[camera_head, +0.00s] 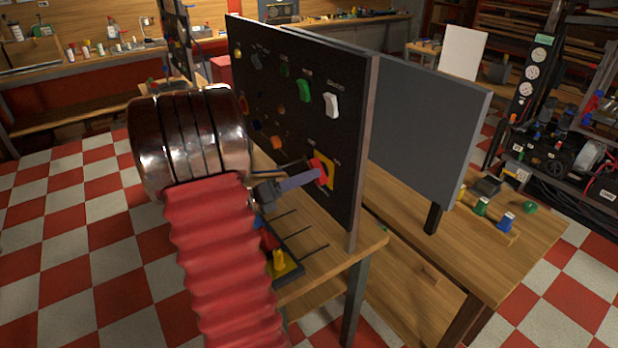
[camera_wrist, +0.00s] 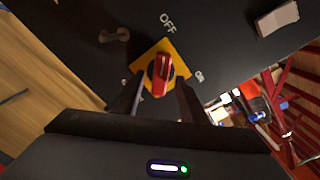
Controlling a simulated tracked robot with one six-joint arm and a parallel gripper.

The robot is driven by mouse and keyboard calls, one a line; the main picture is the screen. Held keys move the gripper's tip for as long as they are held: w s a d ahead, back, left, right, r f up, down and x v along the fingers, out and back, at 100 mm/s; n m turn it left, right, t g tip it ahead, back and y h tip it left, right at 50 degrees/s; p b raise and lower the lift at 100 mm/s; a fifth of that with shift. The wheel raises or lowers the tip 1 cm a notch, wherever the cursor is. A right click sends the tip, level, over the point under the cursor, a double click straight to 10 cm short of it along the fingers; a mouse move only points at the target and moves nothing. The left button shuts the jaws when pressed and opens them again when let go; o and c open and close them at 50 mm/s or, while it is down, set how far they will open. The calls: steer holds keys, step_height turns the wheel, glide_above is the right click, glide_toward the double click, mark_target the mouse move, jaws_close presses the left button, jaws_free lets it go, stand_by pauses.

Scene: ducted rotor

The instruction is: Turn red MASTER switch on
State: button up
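The red MASTER switch (camera_wrist: 160,75) is a knob on a yellow square plate (camera_wrist: 178,62) on the black panel. In the wrist view its long side runs roughly toward the OFF lettering; the ON lettering is to its right. The switch also shows in the head view (camera_head: 320,171), low on the panel's near end. My gripper (camera_wrist: 158,94) is in front of the switch, with one finger on each side of the knob. The fingers are apart, and gaps seem to show beside the knob. Whether a fingertip touches it cannot be told.
A white rocker switch (camera_head: 331,105) and a green one (camera_head: 305,91) sit higher on the black panel (camera_head: 345,130). A stand with colored levers (camera_head: 280,262) is on the wooden bench below my arm. A grey board (camera_head: 425,125) stands behind the panel.

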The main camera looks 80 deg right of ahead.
steer(key=shift+x, duration=0.85)
steer(key=shift+c, duration=0.6)
jaws_close()
